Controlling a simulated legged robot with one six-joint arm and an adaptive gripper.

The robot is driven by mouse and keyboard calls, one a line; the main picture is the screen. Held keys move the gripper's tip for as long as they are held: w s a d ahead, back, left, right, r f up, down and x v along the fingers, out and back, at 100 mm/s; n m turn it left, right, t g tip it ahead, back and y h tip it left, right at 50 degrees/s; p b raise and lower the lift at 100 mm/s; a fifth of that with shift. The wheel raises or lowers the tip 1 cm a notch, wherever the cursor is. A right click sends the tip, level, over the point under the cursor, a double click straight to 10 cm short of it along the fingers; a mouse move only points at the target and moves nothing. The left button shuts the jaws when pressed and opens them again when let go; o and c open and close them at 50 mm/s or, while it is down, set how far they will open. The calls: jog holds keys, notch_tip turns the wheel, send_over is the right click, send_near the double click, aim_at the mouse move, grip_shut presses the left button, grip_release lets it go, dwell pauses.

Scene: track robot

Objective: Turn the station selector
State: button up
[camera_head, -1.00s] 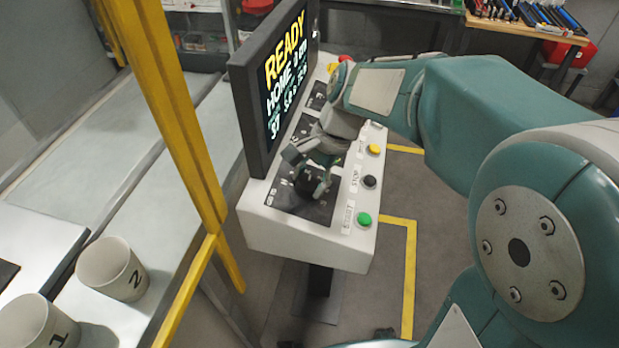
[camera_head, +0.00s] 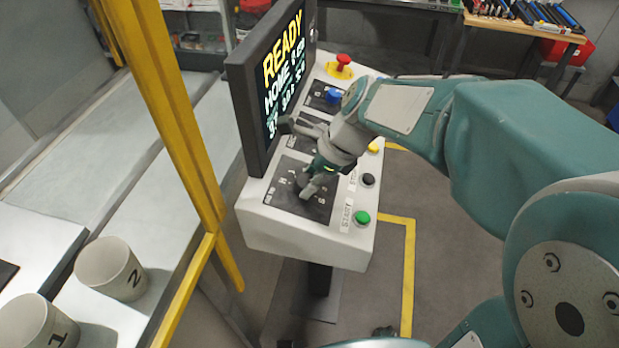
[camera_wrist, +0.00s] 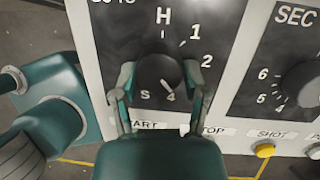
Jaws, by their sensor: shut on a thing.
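The station selector (camera_wrist: 160,72) is a round black knob on a dark plate marked H, 1, 2, 4 and S, seen in the wrist view. A short white mark on its lower part seems to point toward the 4. My gripper (camera_wrist: 161,84) is shut on the knob, one finger at its left side and one at its right. In the head view my gripper (camera_head: 311,187) is down on the near dial plate (camera_head: 283,200) of the white console (camera_head: 290,233); it mostly hides the knob there.
The screen (camera_head: 285,70) reading READY and HOME stands along the console's left. A green button (camera_head: 361,217), black button (camera_head: 368,180) and red mushroom button (camera_head: 343,60) are on the console, with a blue knob (camera_head: 333,97) farther back. A yellow post (camera_head: 180,110) stands left.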

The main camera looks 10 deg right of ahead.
jog(key=shift+m+t, duration=0.4)
jog(key=shift+m, duration=1.6)
jog(key=o, duration=1.2)
jog(key=shift+a, duration=0.15)
jog(key=shift+c, duration=0.2)
jog(key=v, duration=1.2)
